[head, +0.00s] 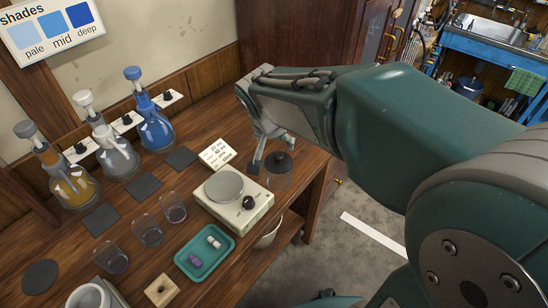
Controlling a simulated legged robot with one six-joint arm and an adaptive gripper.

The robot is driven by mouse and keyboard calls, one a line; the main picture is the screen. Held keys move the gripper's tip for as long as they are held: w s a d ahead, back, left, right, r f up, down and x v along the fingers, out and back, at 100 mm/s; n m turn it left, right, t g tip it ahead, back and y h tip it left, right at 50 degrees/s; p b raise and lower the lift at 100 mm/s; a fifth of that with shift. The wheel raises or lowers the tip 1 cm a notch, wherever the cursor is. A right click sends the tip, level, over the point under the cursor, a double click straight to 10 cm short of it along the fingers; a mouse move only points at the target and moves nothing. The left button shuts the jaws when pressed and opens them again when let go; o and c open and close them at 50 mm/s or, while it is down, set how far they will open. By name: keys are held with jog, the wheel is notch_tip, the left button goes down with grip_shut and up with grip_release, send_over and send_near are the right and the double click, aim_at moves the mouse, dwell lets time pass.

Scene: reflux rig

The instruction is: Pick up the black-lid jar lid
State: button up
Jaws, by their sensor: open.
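The black lid (279,162) with a small knob sits on a clear glass jar (279,180) near the right edge of the wooden table. My gripper (270,155) reaches down at the jar, with one finger to the left of the lid and the other behind it. The gripper is open. I cannot tell whether a finger touches the lid. My arm comes in from the right above the jar and partly hides the area behind it.
A teal tray (204,252) with two small items lies in front. Several glass beakers and flasks stand farther left.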

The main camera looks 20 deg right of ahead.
aim_at(279, 155)
jog(key=x, duration=0.3)
jog(key=d+x, duration=0.1)
jog(key=x, duration=0.1)
jog(key=shift+w+d+f, duration=0.2)
jog(key=shift+d, duration=0.05)
jog(key=f, duration=0.1)
jog(key=w+f, duration=0.1)
jog(key=f, duration=0.1)
jog(key=w+a+f, duration=0.1)
jog(key=shift+f, duration=0.2)
jog(key=shift+d, duration=0.45)
jog(key=c, duration=0.4)
grip_shut()
